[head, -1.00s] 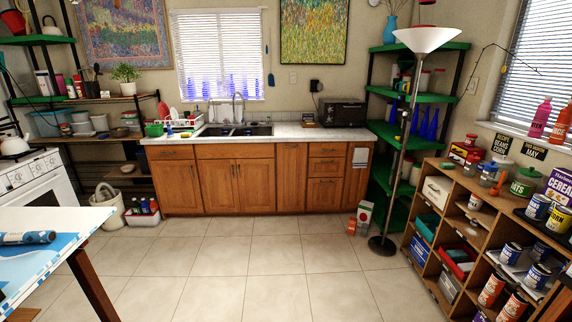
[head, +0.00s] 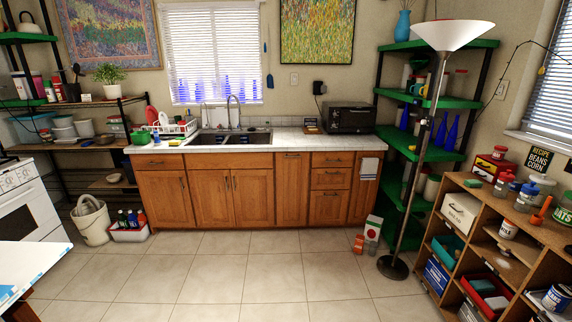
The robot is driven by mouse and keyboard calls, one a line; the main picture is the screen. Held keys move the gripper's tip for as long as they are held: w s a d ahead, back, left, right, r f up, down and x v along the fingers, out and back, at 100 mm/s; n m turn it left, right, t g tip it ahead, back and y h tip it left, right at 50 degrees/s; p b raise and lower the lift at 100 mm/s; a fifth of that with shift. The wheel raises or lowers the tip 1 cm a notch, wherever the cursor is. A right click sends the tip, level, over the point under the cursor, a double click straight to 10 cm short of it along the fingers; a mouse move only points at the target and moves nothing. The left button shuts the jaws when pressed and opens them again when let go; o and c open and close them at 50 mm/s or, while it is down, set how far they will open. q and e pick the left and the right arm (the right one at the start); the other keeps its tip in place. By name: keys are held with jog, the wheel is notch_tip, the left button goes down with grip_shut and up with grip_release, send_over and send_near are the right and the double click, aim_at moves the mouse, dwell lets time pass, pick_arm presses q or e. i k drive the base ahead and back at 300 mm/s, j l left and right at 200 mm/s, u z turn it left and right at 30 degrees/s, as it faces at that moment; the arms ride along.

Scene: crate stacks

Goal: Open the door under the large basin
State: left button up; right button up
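The large basin (head: 233,138) is a dark double sink set in the pale counter under the window, with a tall curved faucet (head: 235,104) behind it. Below it are two wooden cabinet doors side by side, a left one (head: 212,201) and a right one (head: 254,202). Both are shut flush, with dark vertical handles near their shared middle seam. Another cabinet door (head: 165,200) is to their left, also shut. Neither of my grippers shows in the head view.
The tiled floor (head: 230,275) before the cabinets is clear. A white table corner (head: 25,268) juts in at lower left. A floor lamp (head: 393,267) and a wooden shelf unit (head: 440,232) stand at right. A bucket (head: 92,222) and a bottle crate (head: 130,234) stand left of the cabinets.

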aim_at(253, 194)
jog(key=i, duration=1.6)
jog(key=i+l+u, duration=0.2)
jog(key=i, duration=0.55)
jog(key=i+l+u, duration=0.15)
jog(key=i+u, duration=0.2)
jog(key=i, duration=0.2)
jog(key=i+l+u, duration=0.35)
jog(key=i, duration=0.15)
jog(key=j, duration=0.1)
